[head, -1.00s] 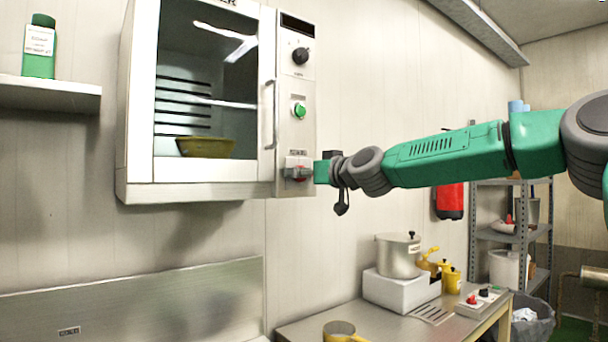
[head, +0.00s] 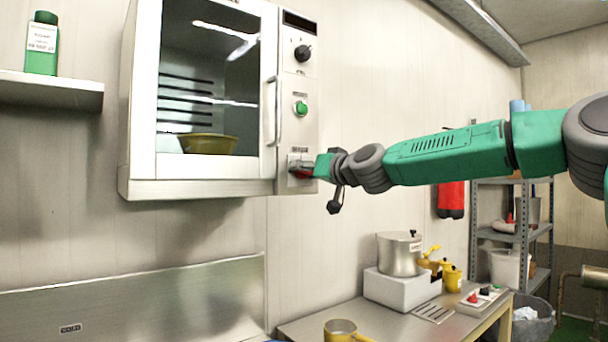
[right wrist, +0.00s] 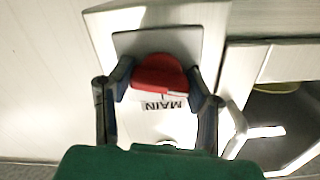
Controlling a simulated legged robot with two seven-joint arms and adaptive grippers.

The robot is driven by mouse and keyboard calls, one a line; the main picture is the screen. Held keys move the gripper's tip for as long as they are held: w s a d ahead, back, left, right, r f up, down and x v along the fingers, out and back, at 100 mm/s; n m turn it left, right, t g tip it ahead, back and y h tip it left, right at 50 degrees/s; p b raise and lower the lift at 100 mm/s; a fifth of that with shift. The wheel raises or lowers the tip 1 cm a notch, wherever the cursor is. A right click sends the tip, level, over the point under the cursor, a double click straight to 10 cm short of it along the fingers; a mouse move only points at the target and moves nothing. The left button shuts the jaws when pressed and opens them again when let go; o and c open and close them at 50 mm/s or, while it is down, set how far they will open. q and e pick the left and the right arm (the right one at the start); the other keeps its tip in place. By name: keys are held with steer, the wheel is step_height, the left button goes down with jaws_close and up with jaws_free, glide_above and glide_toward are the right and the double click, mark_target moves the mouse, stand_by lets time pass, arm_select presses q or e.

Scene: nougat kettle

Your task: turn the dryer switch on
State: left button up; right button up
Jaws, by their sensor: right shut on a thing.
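The white dryer (head: 205,100) hangs on the wall at the left of the head view, its glass door closed. Its control panel (head: 299,130) runs down the right side. At the panel's bottom sits the red main switch (head: 301,170). In the right wrist view the red switch (right wrist: 158,75) stands above an upside-down "MAIN" label. My right gripper (head: 308,169) is at this switch. Its two fingers lie on either side of the red knob, shut on it, in the right wrist view (right wrist: 160,82). My left gripper is not in view.
The panel also has a black dial (head: 302,53) and a green button (head: 300,108). A greenish bowl (head: 208,144) stands inside the dryer. A steel pot (head: 399,254) on a white block and a yellow-handled pan (head: 341,329) are on the table below.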

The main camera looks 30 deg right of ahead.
steer(key=m, duration=0.3)
steer(key=shift+d+m, duration=0.15)
steer(key=shift+m, duration=0.25)
steer(key=m, duration=0.3)
steer(key=shift+m, duration=0.4)
steer(key=m, duration=0.4)
steer(key=shift+f, duration=0.1)
steer(key=shift+f+m+b, duration=0.1)
steer(key=shift+m+b, duration=0.2)
steer(key=shift+m, duration=1.2)
steer(key=o, duration=1.2)
steer(key=shift+d, duration=0.25)
